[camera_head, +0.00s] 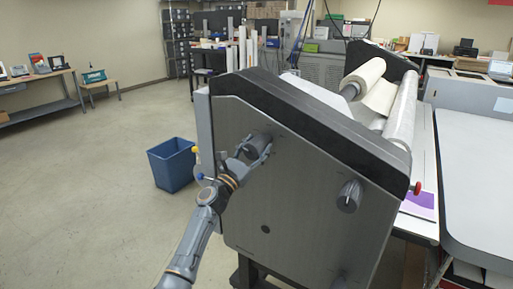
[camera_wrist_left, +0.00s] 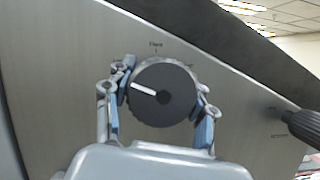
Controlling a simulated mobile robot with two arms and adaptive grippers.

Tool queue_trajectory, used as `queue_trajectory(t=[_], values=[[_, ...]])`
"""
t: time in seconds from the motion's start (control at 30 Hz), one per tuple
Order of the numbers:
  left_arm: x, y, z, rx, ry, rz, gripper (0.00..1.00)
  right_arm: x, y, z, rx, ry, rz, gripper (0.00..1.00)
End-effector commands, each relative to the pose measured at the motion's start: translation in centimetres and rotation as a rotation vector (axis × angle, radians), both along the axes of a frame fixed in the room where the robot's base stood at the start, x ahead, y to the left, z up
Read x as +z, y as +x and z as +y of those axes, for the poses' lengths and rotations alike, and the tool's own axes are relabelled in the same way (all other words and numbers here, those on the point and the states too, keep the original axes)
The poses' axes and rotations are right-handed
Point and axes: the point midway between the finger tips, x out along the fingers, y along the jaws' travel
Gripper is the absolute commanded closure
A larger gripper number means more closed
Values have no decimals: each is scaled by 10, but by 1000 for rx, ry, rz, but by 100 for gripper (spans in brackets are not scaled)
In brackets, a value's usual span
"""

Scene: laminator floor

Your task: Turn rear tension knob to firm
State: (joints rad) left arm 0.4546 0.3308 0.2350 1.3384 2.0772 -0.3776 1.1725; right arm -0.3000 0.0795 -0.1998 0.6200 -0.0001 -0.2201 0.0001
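The rear tension knob (camera_head: 258,143) is a dark round knob on the grey side panel of the laminator (camera_head: 290,190). In the left wrist view the knob (camera_wrist_left: 165,98) shows face-on, its white pointer line aimed left and slightly up. A small printed label stands just above it, too small to read surely. My left gripper (camera_head: 255,150) is at the knob; in the wrist view its fingers (camera_wrist_left: 164,85) lie on both sides of the rim and seem to touch it. The finger contact on the far side is partly hidden. My right gripper is in neither view.
Another dark knob (camera_head: 349,196) sits further right on the panel, and it shows at the wrist view's right edge (camera_wrist_left: 302,128). A blue bin (camera_head: 172,165) stands on open floor at left.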

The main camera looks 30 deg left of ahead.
Motion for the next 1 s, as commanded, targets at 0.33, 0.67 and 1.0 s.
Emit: queue_trajectory(t=[0.33, 0.67, 1.0], values=[[-2, 0, 1, 2, 53, 0, 76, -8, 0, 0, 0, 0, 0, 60], [-4, 0, 1, 3, 284, -1, 76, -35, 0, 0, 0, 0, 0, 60], [-4, 0, -1, 3, 608, -2, 76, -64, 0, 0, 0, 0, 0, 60]])
